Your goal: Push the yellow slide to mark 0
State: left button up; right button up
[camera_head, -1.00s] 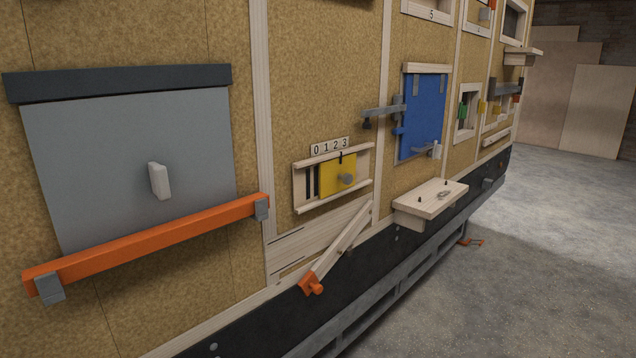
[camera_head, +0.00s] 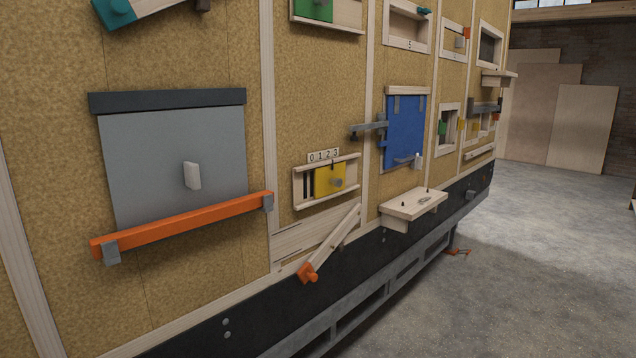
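The yellow slide (camera_head: 324,181) sits between two wooden rails in a small frame on the trailer wall. A grey round knob (camera_head: 337,182) stands out from its right part. Above it a pale number strip (camera_head: 323,156) reads 0 1 2 3 from left to right. A short black pointer on the slide's top edge appears to be near mark 3. Dark stripes show on the backing left of the slide. Neither of my grippers is in view.
Left is a grey panel (camera_head: 150,165) behind an orange bar (camera_head: 185,225). Below the slide is a tilted wooden lever with an orange end (camera_head: 308,272). Right are a blue door (camera_head: 405,130) and a wooden shelf (camera_head: 413,204). Open floor (camera_head: 540,250) lies right.

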aim_at(329, 179)
jog(key=z, duration=0.15)
jog(key=i, duration=1.1)
jog(key=u, duration=2.5)
jog(key=k, duration=1.2)
jog(key=z, duration=0.85)
